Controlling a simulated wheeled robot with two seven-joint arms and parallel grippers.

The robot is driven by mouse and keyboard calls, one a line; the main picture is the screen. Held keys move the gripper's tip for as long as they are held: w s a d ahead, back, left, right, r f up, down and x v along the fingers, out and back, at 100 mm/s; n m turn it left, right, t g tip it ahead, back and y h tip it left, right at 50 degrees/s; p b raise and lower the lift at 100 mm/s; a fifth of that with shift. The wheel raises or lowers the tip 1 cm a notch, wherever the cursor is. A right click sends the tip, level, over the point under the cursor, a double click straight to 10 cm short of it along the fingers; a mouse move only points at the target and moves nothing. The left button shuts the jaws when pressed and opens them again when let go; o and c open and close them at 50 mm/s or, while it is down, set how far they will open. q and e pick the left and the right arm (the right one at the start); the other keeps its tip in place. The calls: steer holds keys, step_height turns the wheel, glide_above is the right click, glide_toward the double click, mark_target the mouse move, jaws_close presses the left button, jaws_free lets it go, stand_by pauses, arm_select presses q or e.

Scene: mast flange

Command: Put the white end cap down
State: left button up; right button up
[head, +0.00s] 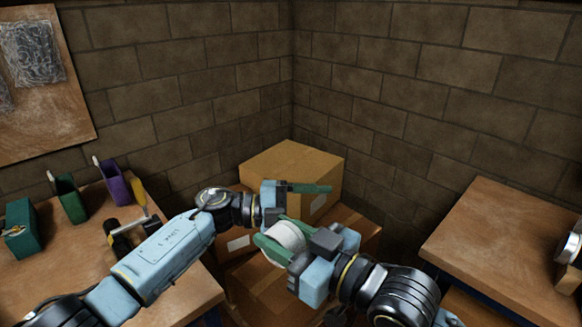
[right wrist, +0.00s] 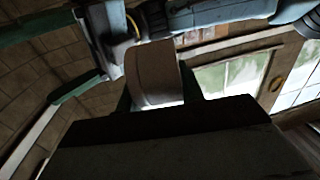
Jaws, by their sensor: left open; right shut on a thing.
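The white end cap (head: 288,236) is held between the green fingers of my right gripper (head: 280,243), in front of the cardboard boxes. It is a short round piece. In the right wrist view the end cap (right wrist: 152,72) looks shaded and brownish, with its lower part hidden behind the dark gripper body. My left gripper (head: 311,189) is open and empty, just beyond and above the end cap, over the front of the upper box. Its two green fingers show apart at the left of the right wrist view.
A closed cardboard box (head: 290,165) stands in the corner, with more boxes (head: 262,285) lower down. A wooden bench (head: 35,265) at left carries green and purple holders (head: 115,186). Another bench (head: 500,240) at right has a mostly clear top. Brick walls close the back.

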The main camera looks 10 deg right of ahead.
arm_select(q)
steer(key=s+d+r+m+g+y, duration=0.1)
steer(key=s+r+m+g+y, duration=0.25)
steer(key=r+m, duration=0.25)
step_height(320, 180, up, 8)
steer(key=m+t+y, duration=0.6)
steer(key=y, duration=0.9)
glide_above(285, 225)
steer(key=shift+w+d+f, duration=0.1)
steer(key=shift+w+d, duration=0.3)
steer(key=f, duration=0.7)
steer(key=s+a+f, duration=0.1)
steer(key=f, duration=0.2)
steer(key=shift+a+f, duration=0.1)
steer(key=shift+f, duration=0.25)
